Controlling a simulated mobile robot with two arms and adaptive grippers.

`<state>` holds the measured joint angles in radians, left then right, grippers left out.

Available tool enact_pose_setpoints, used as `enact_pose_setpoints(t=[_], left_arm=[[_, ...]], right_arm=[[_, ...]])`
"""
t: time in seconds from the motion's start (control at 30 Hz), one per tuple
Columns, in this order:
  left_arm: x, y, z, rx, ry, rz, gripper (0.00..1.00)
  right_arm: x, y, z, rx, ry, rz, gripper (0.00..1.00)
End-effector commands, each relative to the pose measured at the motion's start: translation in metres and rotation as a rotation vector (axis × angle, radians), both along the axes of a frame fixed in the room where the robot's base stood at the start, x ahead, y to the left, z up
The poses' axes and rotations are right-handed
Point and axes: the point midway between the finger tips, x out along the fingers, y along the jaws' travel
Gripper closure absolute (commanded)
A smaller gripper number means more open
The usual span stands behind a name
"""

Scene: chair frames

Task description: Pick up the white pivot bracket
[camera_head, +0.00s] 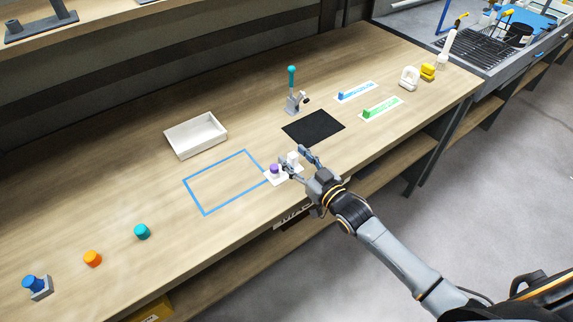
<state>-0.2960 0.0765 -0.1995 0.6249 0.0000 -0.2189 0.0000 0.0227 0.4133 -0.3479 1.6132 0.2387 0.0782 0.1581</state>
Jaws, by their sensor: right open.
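A small white block-like part (293,157), which looks like the white pivot bracket, stands at the table's front edge beside a purple-topped piece (274,169) on a white plate. My right gripper (293,154) is open, with its fingers on either side of the white part. I cannot tell whether they touch it. The fingers and wrist partly hide this spot. Another white part (409,78), with an arched shape, stands at the far right of the table. My left gripper is not in view.
A blue outlined rectangle (205,213) and a white tray (167,142) lie to the left. A black mat (313,126) and a teal-handled clamp (293,100) are behind the gripper. Teal (142,232), orange (92,259) and blue (35,284) pieces stand at the front left.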

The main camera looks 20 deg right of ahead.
Motion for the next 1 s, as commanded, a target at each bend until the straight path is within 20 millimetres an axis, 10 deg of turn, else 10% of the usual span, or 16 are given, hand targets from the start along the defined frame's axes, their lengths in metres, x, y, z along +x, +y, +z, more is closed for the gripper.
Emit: enact_pose_setpoints(t=[0.37,0.6,1.0], left_arm=[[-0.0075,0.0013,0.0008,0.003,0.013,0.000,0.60],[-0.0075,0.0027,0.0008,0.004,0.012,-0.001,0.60],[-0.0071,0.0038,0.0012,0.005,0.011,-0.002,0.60]], right_arm=[[0.0117,0.0043,-0.0004,-0.001,0.001,0.000,0.50],[0.0115,0.0040,-0.0003,-0.001,0.001,0.000,0.99],[0.0118,0.0039,0.0039,0.000,-0.002,0.000,1.00]])
